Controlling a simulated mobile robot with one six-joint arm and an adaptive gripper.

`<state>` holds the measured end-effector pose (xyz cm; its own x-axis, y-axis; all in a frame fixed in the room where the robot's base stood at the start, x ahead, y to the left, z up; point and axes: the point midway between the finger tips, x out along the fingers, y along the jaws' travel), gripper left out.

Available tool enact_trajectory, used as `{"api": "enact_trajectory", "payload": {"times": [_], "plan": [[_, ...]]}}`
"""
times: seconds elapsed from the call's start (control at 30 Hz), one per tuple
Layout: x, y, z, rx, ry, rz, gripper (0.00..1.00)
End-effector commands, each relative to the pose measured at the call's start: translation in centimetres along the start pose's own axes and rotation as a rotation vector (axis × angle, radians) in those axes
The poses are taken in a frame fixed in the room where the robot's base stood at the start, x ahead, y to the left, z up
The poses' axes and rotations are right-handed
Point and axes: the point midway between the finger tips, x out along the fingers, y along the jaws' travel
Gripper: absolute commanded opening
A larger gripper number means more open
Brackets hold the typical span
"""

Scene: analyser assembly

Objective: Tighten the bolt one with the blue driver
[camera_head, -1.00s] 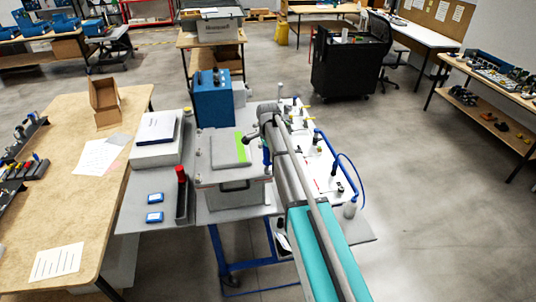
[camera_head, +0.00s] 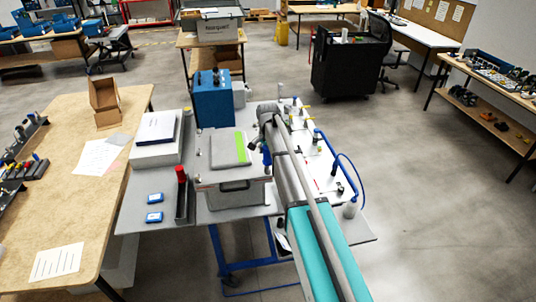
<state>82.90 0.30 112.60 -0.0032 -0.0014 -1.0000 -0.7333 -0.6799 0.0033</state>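A grey analyser box (camera_head: 213,181) with a light top stands on the grey wheeled cart. A grey plate with a green strip (camera_head: 241,148) lies on its top. My gripper (camera_head: 254,146) is a small dark shape at the right edge of that plate, partly hidden by my arm; its fingers are too small to read. A narrow blue piece (camera_head: 267,156), possibly the blue driver, shows beside my arm just right of the gripper. I cannot tell whether it is held. Bolt one cannot be made out.
A red-topped tool (camera_head: 181,172) stands in a dark holder left of the analyser. A blue box (camera_head: 212,100) stands behind it. Fittings and a blue hose (camera_head: 349,166) crowd the right side. A wooden table (camera_head: 62,215) is further left.

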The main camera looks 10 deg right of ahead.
Motion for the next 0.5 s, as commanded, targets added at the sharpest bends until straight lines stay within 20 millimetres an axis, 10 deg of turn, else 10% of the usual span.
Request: {"api": "enact_trajectory", "payload": {"times": [0.37, 0.5], "plan": [[0.00, 0.03, 0.01, 0.002, 0.000, 0.001, 0.03], [0.01, 0.04, 0.01, 0.005, 0.000, 0.001, 0.00]]}}
